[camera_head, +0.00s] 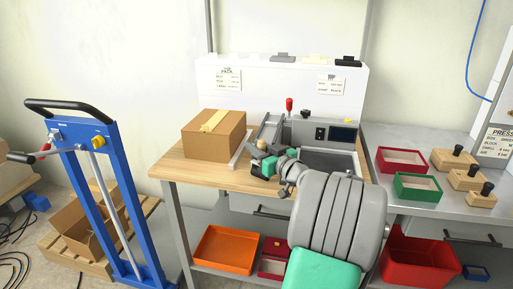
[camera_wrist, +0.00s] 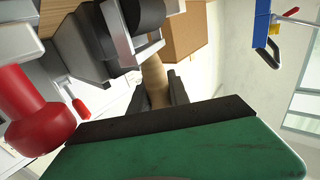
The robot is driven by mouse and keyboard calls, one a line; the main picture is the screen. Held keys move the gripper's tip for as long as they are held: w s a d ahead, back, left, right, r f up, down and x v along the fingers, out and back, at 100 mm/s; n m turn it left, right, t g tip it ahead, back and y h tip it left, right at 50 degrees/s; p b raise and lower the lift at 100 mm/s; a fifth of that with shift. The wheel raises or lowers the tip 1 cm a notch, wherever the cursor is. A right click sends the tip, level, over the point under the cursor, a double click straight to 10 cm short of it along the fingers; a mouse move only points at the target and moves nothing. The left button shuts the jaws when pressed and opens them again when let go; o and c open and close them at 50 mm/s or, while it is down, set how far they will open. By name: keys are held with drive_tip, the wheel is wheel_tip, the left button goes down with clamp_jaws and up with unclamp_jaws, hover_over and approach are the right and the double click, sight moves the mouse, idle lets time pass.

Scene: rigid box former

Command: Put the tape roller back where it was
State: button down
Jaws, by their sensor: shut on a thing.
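My gripper (camera_head: 264,167) is at the front of the box former, above the wooden worktop (camera_head: 171,169). In the wrist view its dark fingers (camera_wrist: 158,92) are shut around a tan handle. This handle belongs to the tape roller (camera_wrist: 154,80), which seems to include the grey bracket and black roller beyond it. In the head view the tape roller (camera_head: 257,152) is small and partly hidden by my gripper. I cannot tell whether it touches the worktop or the machine. The box former (camera_head: 320,131) has a red-knobbed lever (camera_head: 289,104), whose red knob looks close in the wrist view (camera_wrist: 35,110).
Red and green trays (camera_head: 417,187) and wooden blocks with black knobs (camera_head: 453,159) are on the right bench. A blue hand truck (camera_head: 90,190) stands at left. Bins lie below.

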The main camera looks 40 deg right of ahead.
drive_tip(key=shift+f, duration=0.15)
drive_tip(key=c, duration=1.2)
unclamp_jaws()
drive_tip(key=shift+c, duration=0.2)
